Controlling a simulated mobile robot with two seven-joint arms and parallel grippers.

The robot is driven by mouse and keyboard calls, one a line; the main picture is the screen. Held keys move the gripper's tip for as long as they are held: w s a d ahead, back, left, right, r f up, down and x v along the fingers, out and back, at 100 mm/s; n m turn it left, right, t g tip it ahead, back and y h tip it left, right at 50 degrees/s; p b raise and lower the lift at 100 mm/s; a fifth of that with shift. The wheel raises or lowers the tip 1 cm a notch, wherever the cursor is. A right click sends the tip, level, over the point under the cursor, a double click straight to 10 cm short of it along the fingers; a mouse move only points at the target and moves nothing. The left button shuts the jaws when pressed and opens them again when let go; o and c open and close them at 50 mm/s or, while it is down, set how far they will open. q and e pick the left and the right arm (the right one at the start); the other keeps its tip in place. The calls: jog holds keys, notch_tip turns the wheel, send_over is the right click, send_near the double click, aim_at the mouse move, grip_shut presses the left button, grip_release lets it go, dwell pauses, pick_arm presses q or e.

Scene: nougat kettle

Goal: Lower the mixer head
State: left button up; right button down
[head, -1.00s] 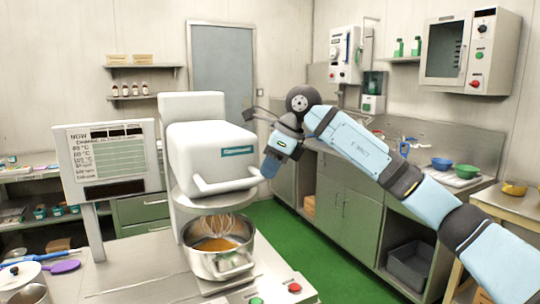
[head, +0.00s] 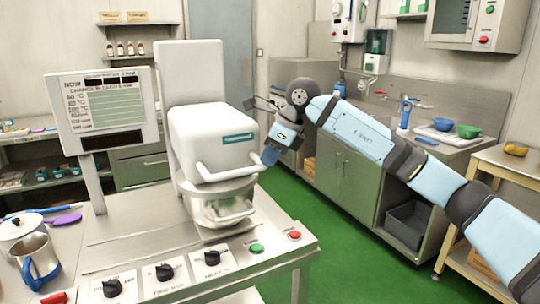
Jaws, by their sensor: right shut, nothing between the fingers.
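The white mixer head (head: 212,135) sits low over the metal bowl (head: 222,210), in front of its white column (head: 190,65). Its front handle bar (head: 230,173) curves out at the lower edge. My right gripper (head: 250,103) is shut and empty, just right of the head's upper right side. I cannot tell whether it touches the head. My left gripper is out of view.
A display panel (head: 103,108) stands left of the mixer. Knobs (head: 164,272), a green button (head: 256,248) and a red button (head: 294,236) line the bench front. A steel jug (head: 38,262) and a lidded pot (head: 20,226) are at left. Green floor (head: 335,245) is clear at right.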

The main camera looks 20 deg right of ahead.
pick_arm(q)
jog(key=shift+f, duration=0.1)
pick_arm(e)
jog(key=shift+s+f, duration=0.1)
jog(key=shift+f, duration=0.4)
pick_arm(q)
jog(key=p, duration=0.1)
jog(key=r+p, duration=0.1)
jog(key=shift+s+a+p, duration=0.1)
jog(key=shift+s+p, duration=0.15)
jog(key=shift+p, duration=0.05)
pick_arm(e)
jog(key=v, duration=1.5)
jog(key=shift+w+a, duration=0.25)
jog(key=shift+w, duration=0.05)
jog(key=shift+r, duration=0.1)
